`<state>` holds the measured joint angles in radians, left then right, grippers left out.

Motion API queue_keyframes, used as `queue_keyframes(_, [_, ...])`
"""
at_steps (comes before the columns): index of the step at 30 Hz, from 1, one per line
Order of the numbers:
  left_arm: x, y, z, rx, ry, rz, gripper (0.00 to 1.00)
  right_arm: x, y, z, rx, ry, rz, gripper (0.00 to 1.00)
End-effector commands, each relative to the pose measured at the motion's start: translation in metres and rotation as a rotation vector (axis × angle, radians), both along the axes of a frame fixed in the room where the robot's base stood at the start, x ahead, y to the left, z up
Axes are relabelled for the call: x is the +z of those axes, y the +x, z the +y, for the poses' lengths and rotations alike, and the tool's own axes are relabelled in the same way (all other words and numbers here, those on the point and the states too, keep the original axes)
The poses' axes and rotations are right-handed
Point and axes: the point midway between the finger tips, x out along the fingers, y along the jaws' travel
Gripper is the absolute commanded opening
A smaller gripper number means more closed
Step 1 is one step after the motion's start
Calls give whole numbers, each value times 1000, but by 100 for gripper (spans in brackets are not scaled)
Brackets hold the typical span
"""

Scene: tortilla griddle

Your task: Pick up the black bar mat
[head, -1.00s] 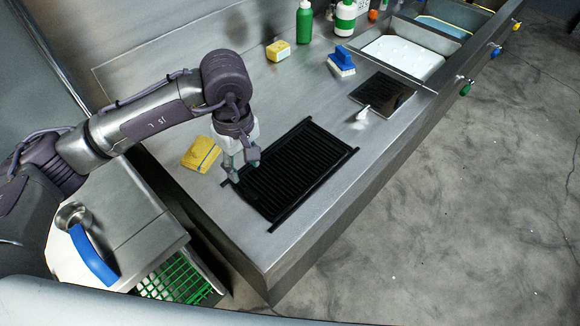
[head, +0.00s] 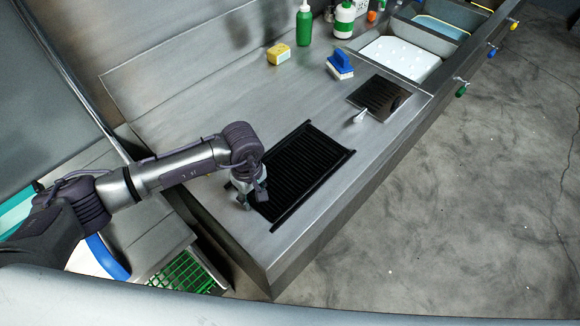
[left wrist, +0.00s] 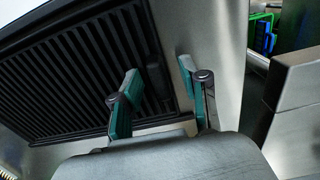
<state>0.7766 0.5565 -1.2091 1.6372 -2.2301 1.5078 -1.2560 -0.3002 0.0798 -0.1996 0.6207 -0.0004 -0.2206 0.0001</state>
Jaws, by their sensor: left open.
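The black bar mat (head: 306,168) lies flat on the steel counter, a ribbed dark rectangle with raised edge strips. My left gripper (head: 243,201) is at the mat's left end, low over the counter. In the left wrist view the two fingers of my left gripper (left wrist: 160,98) are apart, with the mat's edge strip running between them. The ribbed mat (left wrist: 75,75) fills the left of that view, with one finger over it and the other over bare counter. I cannot tell whether the fingers touch it. My right gripper is not in view.
A dark inset plate (head: 380,97) with a small white-handled tool (head: 361,116) lies beyond the mat. A blue brush (head: 341,65), yellow sponge (head: 279,53) and green bottle (head: 304,24) stand farther back. A green rack (head: 182,274) sits below the counter's left end.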

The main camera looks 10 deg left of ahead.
Motion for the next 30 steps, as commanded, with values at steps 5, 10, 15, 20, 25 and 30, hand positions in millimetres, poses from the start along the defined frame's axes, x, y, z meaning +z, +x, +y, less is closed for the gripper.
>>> queue_keyframes(5, [-1, 0, 0, 0, -1, -1, 45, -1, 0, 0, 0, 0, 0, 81])
queue_keyframes(10, [0, 0, 0, 0, -1, -1, 20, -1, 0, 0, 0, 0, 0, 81])
queue_keyframes(15, [0, 0, 0, 0, -1, -1, 0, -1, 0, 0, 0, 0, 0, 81])
queue_keyframes(20, [0, 1, 0, 0, -1, -2, 0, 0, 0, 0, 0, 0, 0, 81])
queue_keyframes(25, [1, 1, 0, 1, -1, -2, 0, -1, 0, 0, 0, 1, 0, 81])
queue_keyframes(30, [7, 2, 0, 1, -2, -4, 0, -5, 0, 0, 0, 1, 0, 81])
